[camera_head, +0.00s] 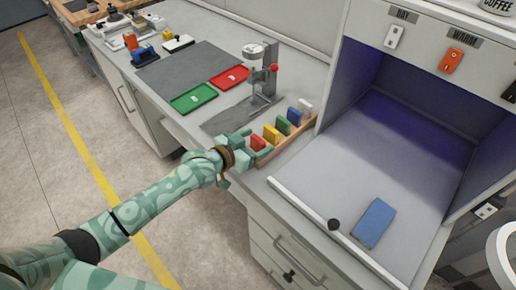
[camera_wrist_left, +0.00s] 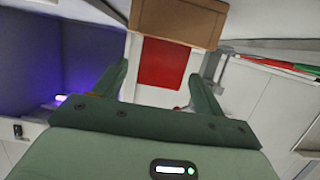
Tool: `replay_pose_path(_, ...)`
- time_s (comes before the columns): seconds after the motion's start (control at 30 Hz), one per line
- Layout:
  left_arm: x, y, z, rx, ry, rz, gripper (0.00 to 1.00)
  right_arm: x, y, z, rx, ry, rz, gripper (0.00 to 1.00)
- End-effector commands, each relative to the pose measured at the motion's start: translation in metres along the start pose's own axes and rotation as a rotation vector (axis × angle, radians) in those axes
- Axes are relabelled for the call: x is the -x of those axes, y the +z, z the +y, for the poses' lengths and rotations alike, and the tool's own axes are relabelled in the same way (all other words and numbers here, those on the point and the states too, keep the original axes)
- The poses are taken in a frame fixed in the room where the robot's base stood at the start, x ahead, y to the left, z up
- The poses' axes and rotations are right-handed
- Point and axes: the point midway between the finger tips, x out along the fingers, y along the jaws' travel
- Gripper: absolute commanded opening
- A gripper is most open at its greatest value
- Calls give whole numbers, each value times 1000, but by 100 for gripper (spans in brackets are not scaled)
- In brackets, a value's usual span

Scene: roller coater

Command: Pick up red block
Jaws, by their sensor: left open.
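The red block (camera_head: 258,142) stands at the near end of a wooden rack (camera_head: 287,141). My left gripper (camera_head: 254,146) is open at that end, its fingers on either side of the red block. In the left wrist view the red block (camera_wrist_left: 163,62) shows between the two open fingers (camera_wrist_left: 158,76), with a gap visible on the left side. The brown wooden part of the rack (camera_wrist_left: 178,20) is above it in that view. Whether a finger touches the block is unclear. My right gripper is not in view.
Yellow (camera_head: 271,134), green (camera_head: 283,126), blue (camera_head: 294,116) and white (camera_head: 305,105) blocks stand behind in the rack. A grey stand (camera_head: 264,84) with a red knob is close by. Red (camera_head: 230,78) and green (camera_head: 194,98) trays lie further left. An open booth holds a blue slab (camera_head: 374,222).

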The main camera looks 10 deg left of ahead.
Motion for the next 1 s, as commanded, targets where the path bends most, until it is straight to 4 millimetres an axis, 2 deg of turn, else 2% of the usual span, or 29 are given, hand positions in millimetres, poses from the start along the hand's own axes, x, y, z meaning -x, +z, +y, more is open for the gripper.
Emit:
replay_pose_path(0.1,-12,1,0,0,0,1,71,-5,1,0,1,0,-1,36)
replay_pose_path(0.33,-12,0,0,0,0,0,71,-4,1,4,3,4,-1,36)
replay_pose_path(0.5,-12,0,0,0,0,0,24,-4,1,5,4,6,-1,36)
replay_pose_path(0.83,-12,-1,0,-1,0,0,23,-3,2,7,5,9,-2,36)
replay_pose_path(1.0,-7,-16,0,-1,0,2,23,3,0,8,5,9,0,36)
